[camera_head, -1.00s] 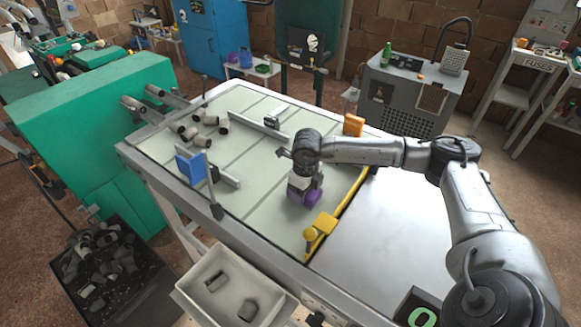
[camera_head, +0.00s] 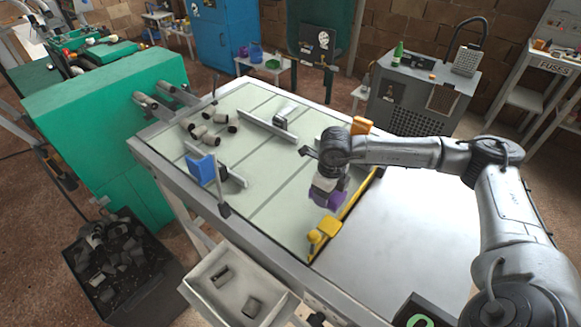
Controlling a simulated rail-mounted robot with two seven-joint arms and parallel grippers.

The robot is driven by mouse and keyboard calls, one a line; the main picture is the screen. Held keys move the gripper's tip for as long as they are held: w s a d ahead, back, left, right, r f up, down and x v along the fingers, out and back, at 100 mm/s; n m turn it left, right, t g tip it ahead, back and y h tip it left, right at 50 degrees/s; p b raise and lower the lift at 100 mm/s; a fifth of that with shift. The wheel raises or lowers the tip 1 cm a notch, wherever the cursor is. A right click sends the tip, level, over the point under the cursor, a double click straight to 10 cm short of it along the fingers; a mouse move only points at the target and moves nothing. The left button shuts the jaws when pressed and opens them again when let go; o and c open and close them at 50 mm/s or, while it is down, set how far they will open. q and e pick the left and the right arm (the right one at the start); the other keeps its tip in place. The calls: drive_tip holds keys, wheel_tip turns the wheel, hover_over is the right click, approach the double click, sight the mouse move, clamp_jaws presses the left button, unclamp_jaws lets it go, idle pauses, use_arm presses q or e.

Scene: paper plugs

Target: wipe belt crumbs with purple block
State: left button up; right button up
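The purple block (camera_head: 326,198) is under my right gripper (camera_head: 329,184), over the right part of the pale green belt (camera_head: 270,205). The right gripper appears shut on it, and the wrist hides much of the grip. I cannot tell whether the block touches the belt. It is close to the yellow bar (camera_head: 353,203) along the belt's right edge. No crumbs can be made out on the belt at this size. My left gripper is not in view.
Several paper plugs (camera_head: 207,135) lie at the belt's far left. A white bin (camera_head: 236,290) and dark scrap crate (camera_head: 118,270) are in front. The belt's middle is clear.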

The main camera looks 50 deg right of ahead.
drive_tip(key=shift+r+p, duration=0.8)
drive_tip(key=shift+r, duration=1.15)
